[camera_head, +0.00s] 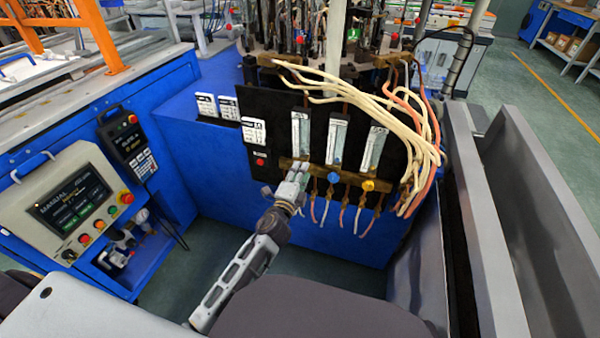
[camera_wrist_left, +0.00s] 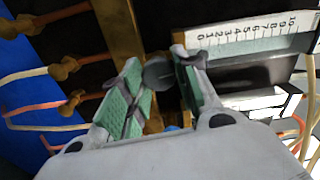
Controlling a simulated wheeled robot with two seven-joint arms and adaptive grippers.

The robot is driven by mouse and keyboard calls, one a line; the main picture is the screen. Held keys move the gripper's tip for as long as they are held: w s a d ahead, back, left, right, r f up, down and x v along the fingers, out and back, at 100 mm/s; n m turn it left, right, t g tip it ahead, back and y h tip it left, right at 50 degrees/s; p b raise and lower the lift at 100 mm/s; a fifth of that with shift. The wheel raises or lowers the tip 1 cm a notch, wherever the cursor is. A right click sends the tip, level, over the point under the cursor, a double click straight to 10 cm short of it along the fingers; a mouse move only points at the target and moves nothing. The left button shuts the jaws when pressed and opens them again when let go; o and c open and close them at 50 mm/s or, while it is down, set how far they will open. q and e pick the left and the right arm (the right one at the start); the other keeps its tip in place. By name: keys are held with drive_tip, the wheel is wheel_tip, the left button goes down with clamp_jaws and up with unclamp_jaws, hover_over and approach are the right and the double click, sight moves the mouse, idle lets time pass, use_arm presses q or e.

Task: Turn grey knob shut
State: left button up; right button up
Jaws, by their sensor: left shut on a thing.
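The grey knob (camera_wrist_left: 157,73) is a small dark round knob on the brass bar of the flow-meter panel. It shows between the two green-padded fingers of my left gripper (camera_wrist_left: 160,88) in the left wrist view. In the head view my left gripper (camera_head: 296,177) reaches up to the left end of the brass bar (camera_head: 350,178) and hides the grey knob. The gripper is shut on the knob. How far the knob is turned cannot be told. My right gripper is not in view.
A blue knob (camera_head: 333,177) and a yellow knob (camera_head: 368,185) sit close to the right on the same bar. Glass flow meters (camera_head: 337,142) stand above. Cream and orange hoses (camera_head: 415,140) hang at the right. A control panel (camera_head: 75,200) stands at the left.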

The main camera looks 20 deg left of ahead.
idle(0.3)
use_arm(q)
drive_tip(key=o, duration=1)
drive_tip(key=s, duration=0.7)
drive_tip(key=shift+s, duration=0.25)
drive_tip(key=shift+a, duration=0.1)
idle(0.7)
